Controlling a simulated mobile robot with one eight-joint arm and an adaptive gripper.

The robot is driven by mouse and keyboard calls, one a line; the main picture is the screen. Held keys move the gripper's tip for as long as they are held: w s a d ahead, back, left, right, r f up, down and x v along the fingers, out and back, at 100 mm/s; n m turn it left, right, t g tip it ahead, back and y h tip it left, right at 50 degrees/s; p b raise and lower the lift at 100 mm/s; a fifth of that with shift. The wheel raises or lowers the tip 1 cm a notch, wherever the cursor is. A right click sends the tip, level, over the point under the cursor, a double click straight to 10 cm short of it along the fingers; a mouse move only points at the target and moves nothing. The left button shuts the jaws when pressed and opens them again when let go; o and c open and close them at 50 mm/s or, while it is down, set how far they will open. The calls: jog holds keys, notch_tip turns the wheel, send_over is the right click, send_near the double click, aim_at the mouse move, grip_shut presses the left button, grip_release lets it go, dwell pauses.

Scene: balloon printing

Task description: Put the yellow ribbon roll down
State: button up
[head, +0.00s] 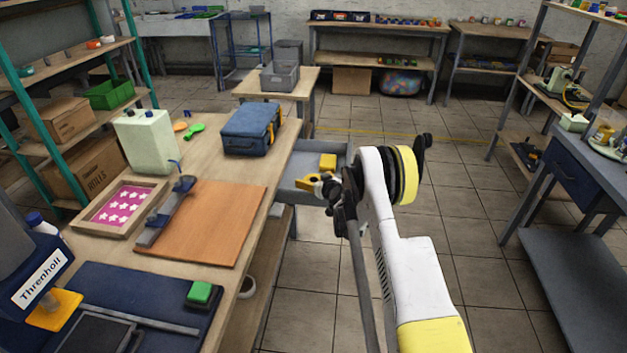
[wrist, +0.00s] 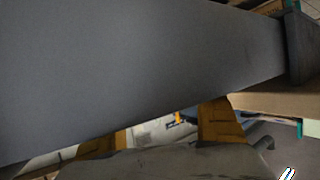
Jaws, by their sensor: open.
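A small yellow block-like thing (head: 328,161), which may be the yellow ribbon roll, sits in an open grey drawer or tray (head: 289,172) at the right side of the workbench. It is too small to tell its exact form. My gripper (head: 313,186), with yellow-orange fingers, is at the near edge of the grey tray, just in front of and left of the yellow thing. It is open. In the wrist view the fingers (wrist: 160,132) stand apart at the bottom, with no roll seen between them. A large grey surface (wrist: 130,70) fills much of that view.
The workbench (head: 285,150) bears a blue case (head: 250,130), a brown board (head: 205,222), a pink star frame (head: 125,207) and a pale green canister (head: 147,140). A small table with a grey crate (head: 280,77) stands behind.

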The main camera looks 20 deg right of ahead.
jog(key=p+v, duration=0.1)
jog(key=v, duration=0.4)
jog(key=p+v, duration=0.2)
jog(key=v, duration=0.3)
jog(key=shift+s+d+r, duration=0.1)
jog(key=shift+s+r, duration=0.1)
jog(key=shift+r, duration=0.15)
jog(key=shift+s+r, duration=0.15)
jog(key=shift+r, duration=0.05)
jog(key=s+a+r+g+y, duration=0.1)
jog(key=s+a+r, duration=0.5)
jog(key=r, duration=0.5)
jog(key=s+a+r+g+y, duration=0.1)
jog(key=s+a+r+g, duration=0.15)
jog(key=a+r, duration=0.75)
jog(key=s+a+r+g, duration=0.1)
jog(key=s+a+r, duration=0.2)
jog(key=s, duration=0.6)
jog(key=s+a+r, duration=0.2)
jog(key=s+r, duration=0.1)
jog(key=s, duration=0.5)
jog(key=s+a+f+g+h, duration=0.1)
jog(key=s+g, duration=0.1)
jog(key=s, duration=1.2)
jog(key=shift+s+a+f+h, duration=0.25)
jog(key=shift+a+f+h, duration=0.05)
jog(key=shift+a+f, duration=0.05)
